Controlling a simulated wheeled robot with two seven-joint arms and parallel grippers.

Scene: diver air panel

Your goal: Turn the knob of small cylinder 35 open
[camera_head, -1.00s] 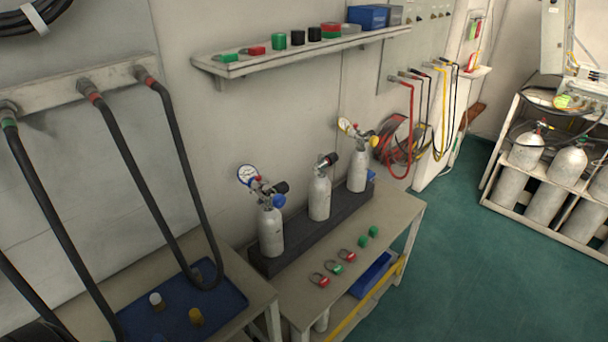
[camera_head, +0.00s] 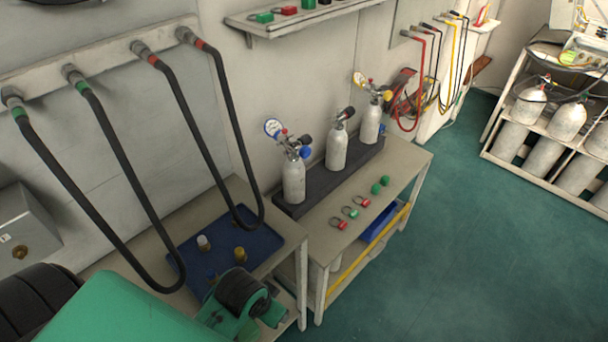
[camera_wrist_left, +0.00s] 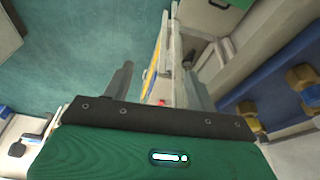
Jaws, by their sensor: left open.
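Three small white-grey cylinders stand upright in a dark rack (camera_head: 283,203) on the bench, in the head view. The left one (camera_head: 294,182) carries a gauge, a black knob (camera_head: 305,140) and a blue knob (camera_head: 306,153). The middle one (camera_head: 337,148) has a black knob (camera_head: 348,112). The right one (camera_head: 371,123) has a gauge and a yellow knob (camera_head: 388,95). I cannot read which is number 35. My left gripper (camera_wrist_left: 158,72) is open and empty in the wrist view. My green left arm is low in the head view, in front of and below the cylinders. My right gripper is not in view.
A blue tray (camera_head: 262,247) with several small fittings lies on the left bench, under hanging black hoses (camera_head: 190,110). Red and green padlocks (camera_head: 339,223) and green caps (camera_head: 385,180) lie in front of the rack. Green floor (camera_head: 450,230) is open at right.

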